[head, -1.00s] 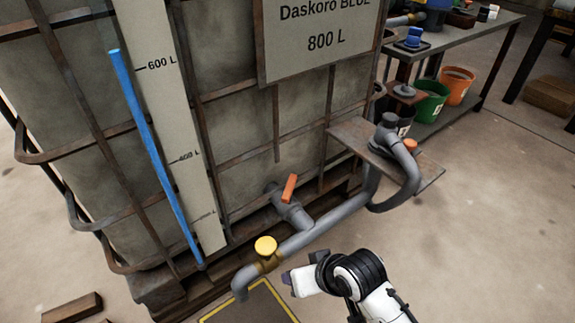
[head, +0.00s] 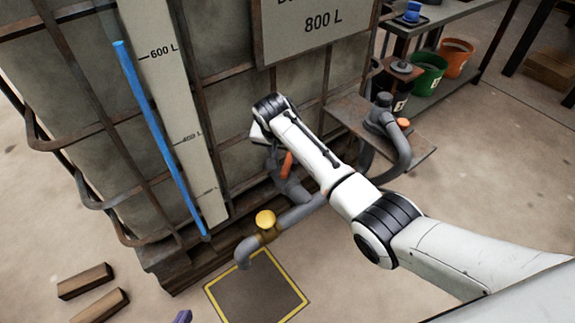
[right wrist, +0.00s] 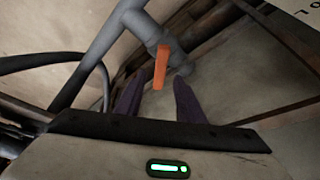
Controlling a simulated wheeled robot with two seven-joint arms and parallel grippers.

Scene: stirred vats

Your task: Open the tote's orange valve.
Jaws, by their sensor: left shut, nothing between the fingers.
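The tote (head: 235,115) is a large pale tank in a rusty cage. Its orange valve (head: 287,164) is a short handle on the grey outlet pipe low on the tote's front, partly covered by my right arm. In the right wrist view the orange handle (right wrist: 160,67) stands just beyond and between the fingertips of my right gripper (right wrist: 157,92), which is open with bare space between its purple fingers. In the head view the right fingers are hidden behind my arm. Only the purple tip of my left gripper (head: 182,316) shows at the bottom edge; it is shut and empty.
A yellow-capped fitting (head: 265,219) sits on the same pipe, above a yellow-edged dark mat (head: 255,298). A small shelf (head: 420,150) carries a grey pump-like fitting. Wooden blocks (head: 85,281) lie at lower left. A bench with buckets (head: 428,72) stands at back right.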

